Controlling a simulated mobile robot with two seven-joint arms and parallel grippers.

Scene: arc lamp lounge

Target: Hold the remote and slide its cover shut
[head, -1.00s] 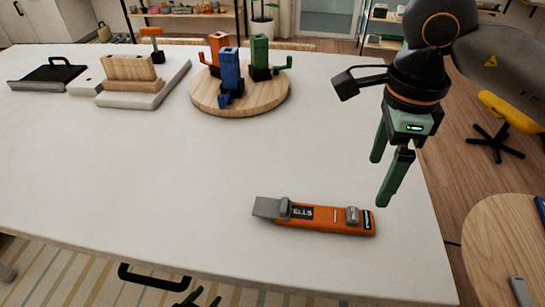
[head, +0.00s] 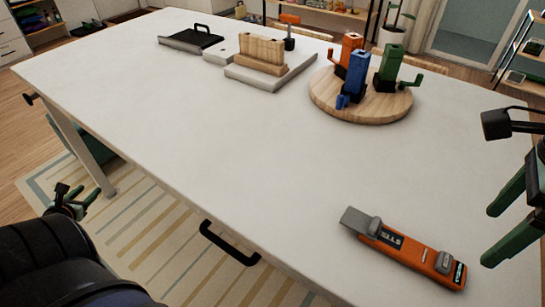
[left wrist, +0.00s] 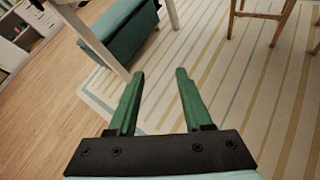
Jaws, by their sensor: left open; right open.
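The remote (head: 405,250) is orange with dark label patches and lies flat near the table's front right edge. A grey piece, apparently its cover (head: 361,222), sticks out at its left end. A grey raised block (head: 445,262) sits near its right end. My right gripper (head: 486,238) is open and empty, above and to the right of the remote, partly cut off by the picture edge. My left gripper (head: 75,198) is low beside the table's left front, over the floor; in the left wrist view its green fingers (left wrist: 158,78) are apart with nothing between them.
The white table (head: 230,140) has a clear middle. At the back are a round wooden board (head: 350,108) with orange, blue and green pieces, a wooden block (head: 262,52) on a pale slab, and a dark tray (head: 190,40). A black handle (head: 228,245) juts from the front edge.

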